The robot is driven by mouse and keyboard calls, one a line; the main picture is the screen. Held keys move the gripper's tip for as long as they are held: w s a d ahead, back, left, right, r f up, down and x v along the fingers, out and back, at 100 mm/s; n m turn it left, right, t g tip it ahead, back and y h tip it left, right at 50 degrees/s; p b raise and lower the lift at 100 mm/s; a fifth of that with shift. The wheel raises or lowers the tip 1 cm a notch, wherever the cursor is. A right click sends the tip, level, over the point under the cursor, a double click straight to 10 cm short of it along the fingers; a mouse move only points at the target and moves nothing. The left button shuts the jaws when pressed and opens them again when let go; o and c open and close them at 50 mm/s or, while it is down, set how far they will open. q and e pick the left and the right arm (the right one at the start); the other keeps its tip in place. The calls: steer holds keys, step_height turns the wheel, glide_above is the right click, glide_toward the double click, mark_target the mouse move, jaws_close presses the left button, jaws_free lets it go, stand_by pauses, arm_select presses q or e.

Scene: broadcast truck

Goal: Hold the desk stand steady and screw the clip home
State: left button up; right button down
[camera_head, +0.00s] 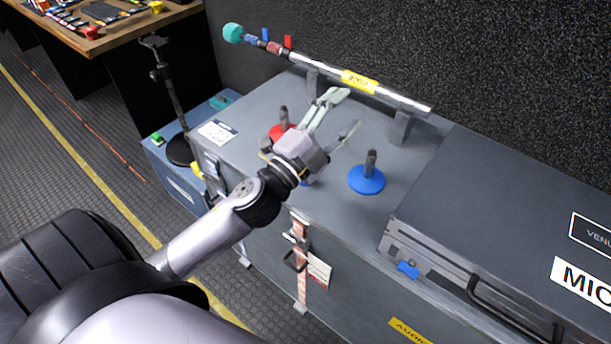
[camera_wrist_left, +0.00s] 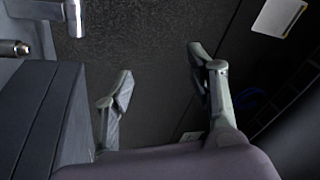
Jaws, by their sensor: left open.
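A desk stand with a round blue base (camera_head: 367,181) and a dark upright stub (camera_head: 371,160) stands on the grey case top. A second stand with a red base (camera_head: 279,131) and a similar stub (camera_head: 284,116) is further left, partly hidden by my left arm. I cannot tell which dark part is the clip. My left gripper (camera_head: 344,112) is open and empty over the case top, left of and beyond the blue stand. In the left wrist view its two fingers (camera_wrist_left: 162,88) are apart with nothing between them. A bit of blue shows below my left wrist, mostly hidden. My right gripper is not in view.
A metal tube with a yellow label (camera_head: 359,81) and teal end (camera_head: 233,33) rests on two supports at the back. A dark lidded case (camera_head: 520,220) is at the right. A black floor stand (camera_head: 170,85) is at the left. Bare case top (camera_head: 420,150) lies right of the blue stand.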

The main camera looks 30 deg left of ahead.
arm_select(q)
steer(key=s+d+r+m+g+h, duration=0.2)
steer(key=d+m+g+h, duration=0.35)
steer(key=m, duration=0.45)
steer(key=s+d+r+m+g+h, duration=0.2)
steer(key=d+m+g+h, duration=0.2)
steer(key=m+h, duration=0.45)
steer(key=a+f+m+g+y, duration=0.6)
steer(key=a+f+m+y, duration=0.1)
steer(key=f+m+y, duration=0.25)
steer(key=s+a+f+n+g+y, duration=0.1)
steer(key=a+y, duration=0.5)
steer(key=a, duration=0.7)
steer(key=shift+a+f, duration=0.15)
steer(key=shift+a, duration=0.25)
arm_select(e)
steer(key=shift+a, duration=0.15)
arm_select(q)
steer(key=shift+f, duration=0.1)
steer(key=p+x, duration=0.1)
steer(key=x, duration=1)
steer(key=shift+f, duration=0.25)
steer(key=shift+w+f, duration=0.15)
steer(key=shift+f, duration=0.15)
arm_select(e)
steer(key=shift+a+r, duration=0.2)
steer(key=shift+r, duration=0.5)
